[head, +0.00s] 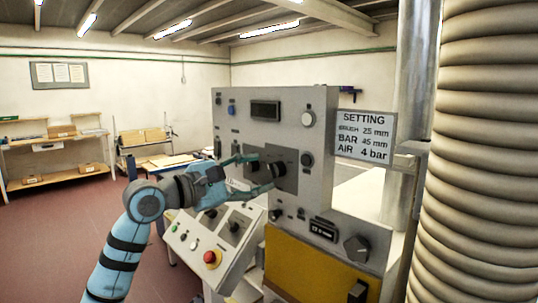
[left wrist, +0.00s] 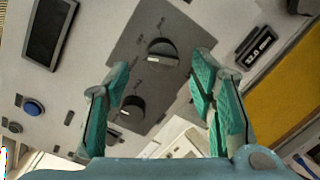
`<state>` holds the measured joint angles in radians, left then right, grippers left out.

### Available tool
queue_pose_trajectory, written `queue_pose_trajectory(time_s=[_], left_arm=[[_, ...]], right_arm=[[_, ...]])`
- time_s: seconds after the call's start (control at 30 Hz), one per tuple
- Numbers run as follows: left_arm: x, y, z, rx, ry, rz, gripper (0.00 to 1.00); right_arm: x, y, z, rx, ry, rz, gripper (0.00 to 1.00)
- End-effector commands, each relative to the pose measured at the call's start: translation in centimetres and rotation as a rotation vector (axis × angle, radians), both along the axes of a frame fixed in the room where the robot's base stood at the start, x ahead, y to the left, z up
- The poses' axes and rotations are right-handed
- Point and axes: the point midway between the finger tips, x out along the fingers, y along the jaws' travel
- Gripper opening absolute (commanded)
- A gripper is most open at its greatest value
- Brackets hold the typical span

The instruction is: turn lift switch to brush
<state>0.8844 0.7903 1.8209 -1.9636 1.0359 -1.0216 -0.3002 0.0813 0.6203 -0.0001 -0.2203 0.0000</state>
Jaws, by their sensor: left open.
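A dark plate (head: 287,184) on the grey upright panel carries two black rotary knobs. The right knob (head: 278,169) shows in the left wrist view (left wrist: 162,50) with a white pointer line. The left knob (left wrist: 132,106) also has a pale mark; in the head view the gripper partly covers it. Lettering around the knobs is too small to read, so I cannot tell which is the lift switch. My left gripper (head: 254,173) is open in front of the plate. In the left wrist view its teal fingers (left wrist: 160,70) are spread to either side of the right knob, apparently not touching it.
A sign (head: 364,136) lists settings for brush, bar and air. A sloped console (head: 215,237) with a red button (head: 212,258) lies below my arm. A small readout (head: 323,229) and another knob (head: 356,248) sit lower right. A ribbed duct (head: 485,150) stands at right.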

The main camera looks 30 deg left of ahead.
Motion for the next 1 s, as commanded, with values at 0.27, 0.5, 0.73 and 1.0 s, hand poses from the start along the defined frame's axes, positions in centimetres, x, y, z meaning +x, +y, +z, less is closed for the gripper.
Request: queue_pose_trajectory(time_s=[0.27,0.5,0.73,1.0], left_arm=[[3.6,-1.7,0.0,-0.001,0.002,-0.001,0.51],[3.8,-1.8,-0.2,0.0,0.002,0.0,0.51],[3.8,-1.8,-0.2,0.0,0.002,-0.001,0.18],[3.8,-1.8,-0.2,-0.007,0.004,-0.001,0.02]], right_arm=[[0.0,0.1,1.3,0.001,0.0,-0.001,0.4],[0.0,0.3,1.2,0.003,0.0,-0.001,0.4],[0.0,0.3,1.2,0.003,0.0,-0.001,0.4],[0.0,0.2,1.3,0.003,0.0,-0.001,0.4]])
